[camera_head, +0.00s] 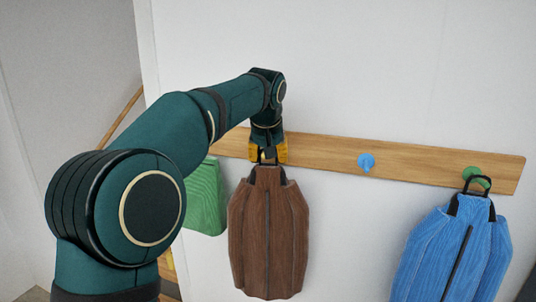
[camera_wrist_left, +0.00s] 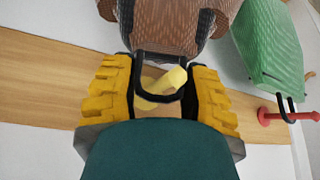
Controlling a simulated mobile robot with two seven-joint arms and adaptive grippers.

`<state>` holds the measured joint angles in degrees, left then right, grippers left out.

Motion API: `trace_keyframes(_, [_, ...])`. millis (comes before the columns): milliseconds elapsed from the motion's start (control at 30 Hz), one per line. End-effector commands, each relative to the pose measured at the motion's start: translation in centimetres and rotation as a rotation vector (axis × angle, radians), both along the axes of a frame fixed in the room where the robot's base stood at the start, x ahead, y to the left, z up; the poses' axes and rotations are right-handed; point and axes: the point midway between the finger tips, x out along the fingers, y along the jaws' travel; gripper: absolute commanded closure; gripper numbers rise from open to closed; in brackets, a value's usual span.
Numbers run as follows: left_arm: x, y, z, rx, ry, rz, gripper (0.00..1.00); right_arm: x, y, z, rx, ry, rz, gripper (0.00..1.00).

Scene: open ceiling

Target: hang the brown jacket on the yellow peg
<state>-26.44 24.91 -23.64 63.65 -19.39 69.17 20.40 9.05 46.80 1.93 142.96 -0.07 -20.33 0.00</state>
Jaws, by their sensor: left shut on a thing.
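The brown jacket (camera_head: 270,235) hangs upright in front of the wall, just below the wooden rail. Its collar also shows at the top of the left wrist view (camera_wrist_left: 175,25). My left gripper (camera_head: 267,157) is at the rail, above the jacket, shut on its black hanging loop (camera_wrist_left: 162,98). The yellow peg (camera_wrist_left: 172,80) shows between the fingers in the left wrist view, overlapping the loop; I cannot tell whether the loop rests on it. In the head view my gripper hides the peg. My right gripper is not in view.
The wooden rail (camera_head: 425,171) runs along the white wall. A bare blue peg (camera_head: 366,163) is right of the gripper. A blue jacket (camera_head: 452,255) hangs on the green peg (camera_head: 472,174). A green jacket (camera_head: 206,200) hangs close on the left, by a red peg (camera_wrist_left: 285,116).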

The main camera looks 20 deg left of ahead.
Motion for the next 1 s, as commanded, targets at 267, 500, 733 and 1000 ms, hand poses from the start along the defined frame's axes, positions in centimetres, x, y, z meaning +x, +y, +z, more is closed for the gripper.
trace_keyframes(267, [0.0,0.0,0.1,0.0,-0.003,0.0,0.96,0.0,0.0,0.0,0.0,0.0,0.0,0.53])
trace_keyframes(500, [0.0,0.0,0.1,0.0,-0.003,0.0,0.23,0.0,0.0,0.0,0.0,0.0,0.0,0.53])
trace_keyframes(733, [0.0,0.0,-0.1,0.0,0.002,0.0,0.23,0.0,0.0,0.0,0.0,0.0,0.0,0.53])
trace_keyframes(1000, [-1.1,-0.4,2.4,-0.002,-0.005,-0.001,0.23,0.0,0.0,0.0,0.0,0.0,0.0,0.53])
